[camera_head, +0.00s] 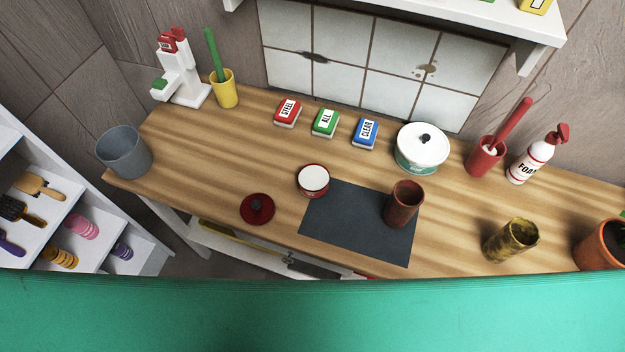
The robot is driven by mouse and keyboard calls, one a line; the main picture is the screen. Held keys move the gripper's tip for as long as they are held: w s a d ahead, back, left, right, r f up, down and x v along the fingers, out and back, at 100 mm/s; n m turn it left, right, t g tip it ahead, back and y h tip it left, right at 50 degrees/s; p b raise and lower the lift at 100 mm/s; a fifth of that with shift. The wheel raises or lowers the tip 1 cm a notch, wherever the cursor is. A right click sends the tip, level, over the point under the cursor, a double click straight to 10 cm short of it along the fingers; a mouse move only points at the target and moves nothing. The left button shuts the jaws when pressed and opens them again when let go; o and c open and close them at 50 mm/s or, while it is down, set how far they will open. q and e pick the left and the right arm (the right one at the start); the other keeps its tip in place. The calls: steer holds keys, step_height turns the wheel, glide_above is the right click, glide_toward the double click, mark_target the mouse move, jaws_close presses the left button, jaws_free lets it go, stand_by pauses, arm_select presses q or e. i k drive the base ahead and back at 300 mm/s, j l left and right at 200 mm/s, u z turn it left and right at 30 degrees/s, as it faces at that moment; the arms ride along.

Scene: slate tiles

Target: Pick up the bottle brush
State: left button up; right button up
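Two long-handled tools stand in cups, and I cannot tell for sure which is the bottle brush. A red-handled one (511,122) leans to the right in a red cup (486,160), with a little white showing at the cup's mouth. A green-handled one (213,52) stands nearly upright in a yellow cup (224,91) at the back left. The lower ends of both are hidden in their cups. Neither of my grippers is in view.
A foam bottle (531,160) stands close right of the red cup, and a white-lidded pot (422,148) to its left. A brown cup (404,205) stands on a dark mat (345,228). A shelf (545,30) overhangs the back right. Free wood lies front left.

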mark_target(525, 104)
steer(key=z, duration=1.3)
